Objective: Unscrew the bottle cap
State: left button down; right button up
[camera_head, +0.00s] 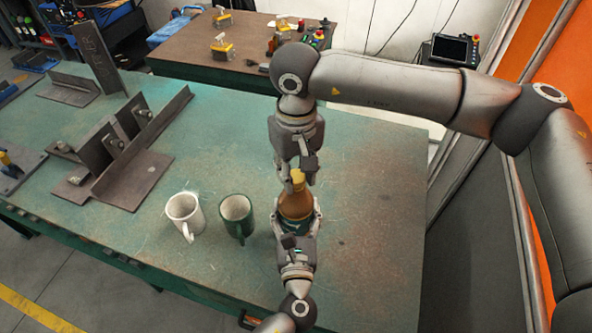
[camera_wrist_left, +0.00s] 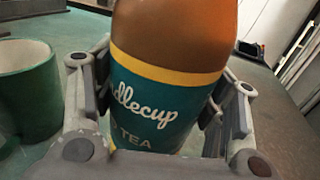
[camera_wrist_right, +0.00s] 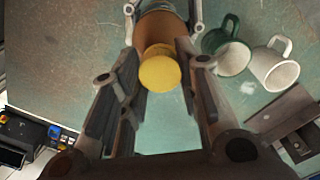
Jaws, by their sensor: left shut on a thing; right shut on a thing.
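The bottle (camera_head: 296,203) stands upright on the green table, with an amber body and a teal label that shows up close in the left wrist view (camera_wrist_left: 165,95). Its yellow cap (camera_wrist_right: 160,68) is on top, seen from above in the right wrist view, and it shows small in the head view (camera_head: 297,176). My left gripper (camera_head: 298,222) is shut on the bottle's body from the near side, a finger on each side of the label. My right gripper (camera_head: 297,165) points down from above and is shut on the cap; its fingers partly hide the cap in the head view.
A white mug (camera_head: 185,212) and a dark green mug (camera_head: 236,215) stand just left of the bottle. Steel angle pieces on a plate (camera_head: 135,180) lie farther left. A brown table (camera_head: 185,50) stands behind. The table right of the bottle is clear.

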aim_at(296, 176)
jog(key=shift+r, duration=0.2)
dwell(0.4)
jog(key=shift+r, duration=0.9)
jog(key=shift+r, duration=2)
pick_arm(q)
jog(key=shift+c, duration=1)
grip_release()
